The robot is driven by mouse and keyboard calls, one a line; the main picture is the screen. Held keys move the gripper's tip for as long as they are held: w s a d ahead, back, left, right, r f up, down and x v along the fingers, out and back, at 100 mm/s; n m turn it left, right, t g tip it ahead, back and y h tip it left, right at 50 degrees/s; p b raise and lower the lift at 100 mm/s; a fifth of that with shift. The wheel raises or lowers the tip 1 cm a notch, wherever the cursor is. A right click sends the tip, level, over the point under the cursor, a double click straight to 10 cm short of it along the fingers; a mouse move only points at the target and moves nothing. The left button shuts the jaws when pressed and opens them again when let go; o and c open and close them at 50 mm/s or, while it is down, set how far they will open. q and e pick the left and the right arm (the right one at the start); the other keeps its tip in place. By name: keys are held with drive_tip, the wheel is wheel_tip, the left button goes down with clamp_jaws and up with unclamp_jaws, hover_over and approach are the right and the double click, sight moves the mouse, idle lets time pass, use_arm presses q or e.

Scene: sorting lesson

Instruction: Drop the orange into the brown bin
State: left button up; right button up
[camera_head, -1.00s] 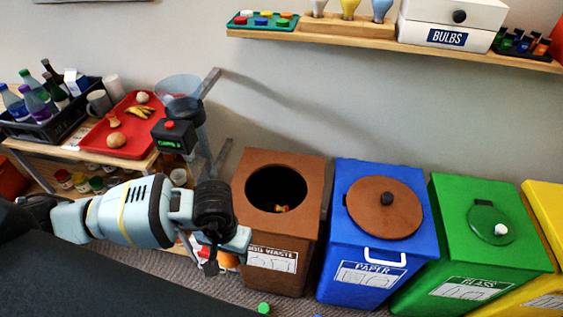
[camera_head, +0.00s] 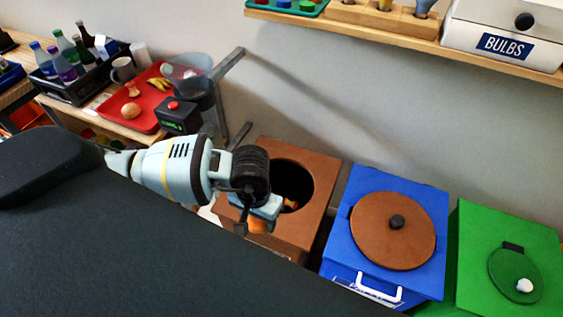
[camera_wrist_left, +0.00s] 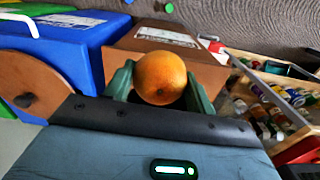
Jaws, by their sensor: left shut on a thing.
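The orange (camera_wrist_left: 160,77) is held between the two fingers of my left gripper (camera_wrist_left: 160,85) in the left wrist view. In the head view the orange (camera_head: 258,226) shows partly below my left gripper (camera_head: 256,212), which is shut on it. The brown bin (camera_head: 316,190) has a round open hole in its top, with something orange-brown inside. The gripper and orange overlap the near left part of the bin's top in the head view; their exact height above it cannot be told. My right gripper is in neither view.
The blue bin (camera_head: 427,197) with a brown round lid and the green bin (camera_head: 475,229) stand to the right. A red tray (camera_head: 140,118) with food sits on the bench at left. A wooden shelf (camera_head: 400,32) with a white bulbs box (camera_head: 480,38) runs above.

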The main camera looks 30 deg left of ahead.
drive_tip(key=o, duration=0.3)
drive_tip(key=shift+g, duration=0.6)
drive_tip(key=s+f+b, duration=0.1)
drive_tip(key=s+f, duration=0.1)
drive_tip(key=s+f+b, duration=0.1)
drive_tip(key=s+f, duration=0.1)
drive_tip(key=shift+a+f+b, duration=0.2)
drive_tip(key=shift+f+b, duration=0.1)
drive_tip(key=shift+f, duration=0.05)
use_arm(q)
drive_tip(key=w+a+f+b, duration=0.2)
drive_tip(key=w+b, duration=0.1)
drive_tip(key=w, duration=0.4)
drive_tip(key=w+a+f+b, duration=0.2)
drive_tip(key=w+f+b, duration=0.1)
drive_tip(key=w, duration=0.5)
drive_tip(key=w+a+f+b, duration=0.2)
drive_tip(key=w+f+b, duration=0.1)
drive_tip(key=w, duration=0.4)
drive_tip(key=shift+w, duration=0.15)
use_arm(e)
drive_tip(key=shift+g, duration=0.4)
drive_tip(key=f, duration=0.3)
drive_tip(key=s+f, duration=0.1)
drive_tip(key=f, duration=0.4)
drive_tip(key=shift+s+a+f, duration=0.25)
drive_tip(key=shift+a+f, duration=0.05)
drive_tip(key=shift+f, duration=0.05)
